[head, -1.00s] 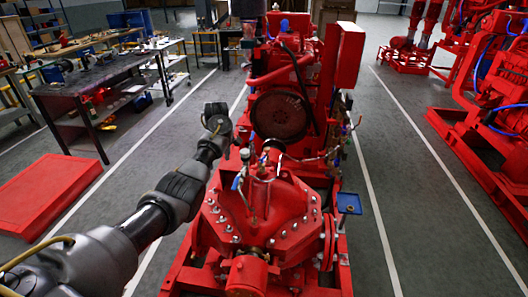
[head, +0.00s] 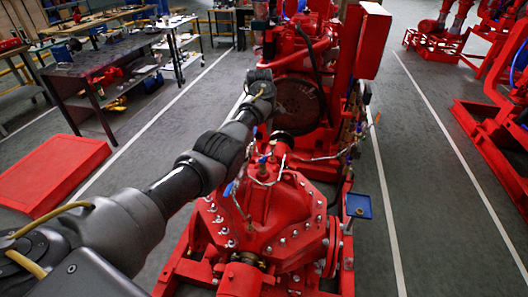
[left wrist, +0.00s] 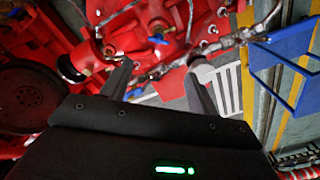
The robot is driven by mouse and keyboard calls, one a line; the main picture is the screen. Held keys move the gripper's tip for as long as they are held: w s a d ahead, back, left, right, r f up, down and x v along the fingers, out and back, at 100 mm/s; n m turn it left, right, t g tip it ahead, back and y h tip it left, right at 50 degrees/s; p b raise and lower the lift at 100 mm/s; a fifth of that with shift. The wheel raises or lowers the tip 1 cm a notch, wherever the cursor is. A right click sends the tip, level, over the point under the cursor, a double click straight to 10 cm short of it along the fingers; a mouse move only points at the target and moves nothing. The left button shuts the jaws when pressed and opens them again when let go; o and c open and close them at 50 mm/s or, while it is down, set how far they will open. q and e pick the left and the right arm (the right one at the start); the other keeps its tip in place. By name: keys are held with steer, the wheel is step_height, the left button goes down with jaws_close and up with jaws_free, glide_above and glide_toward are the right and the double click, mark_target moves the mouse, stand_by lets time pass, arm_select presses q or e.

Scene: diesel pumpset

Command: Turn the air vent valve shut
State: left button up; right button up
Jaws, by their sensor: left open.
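The red pump casing (head: 272,215) has thin braided pipes and small valves on its top. One small valve with a blue handle (head: 263,159) stands at the top of the casing, and another blue handle (head: 228,190) is on its left side. I cannot tell for sure which is the air vent valve. In the left wrist view a blue handle (left wrist: 158,39) on a brass-coloured body shows just beyond the fingertips. My left gripper (left wrist: 163,68) is open, with nothing held between its fingers. In the head view my left wrist hides most of it. My right gripper is not in view.
The red engine (head: 300,90) stands behind the pump. A small blue tray (head: 358,206) sticks out at the pump's right. A workbench (head: 105,70) and a red slab (head: 50,172) are at the left.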

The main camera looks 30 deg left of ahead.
mark_target(263, 160)
arm_select(q)
steer(key=f, duration=0.6)
steer(key=d+f, duration=0.1)
steer(key=f, duration=0.2)
steer(key=shift+a+f, duration=0.1)
steer(key=shift+f, duration=0.6)
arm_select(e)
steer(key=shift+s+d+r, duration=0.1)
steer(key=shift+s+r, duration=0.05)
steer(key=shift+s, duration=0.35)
arm_select(q)
steer(key=shift+c, duration=0.3)
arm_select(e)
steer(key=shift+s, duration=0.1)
arm_select(q)
steer(key=c, duration=0.9)
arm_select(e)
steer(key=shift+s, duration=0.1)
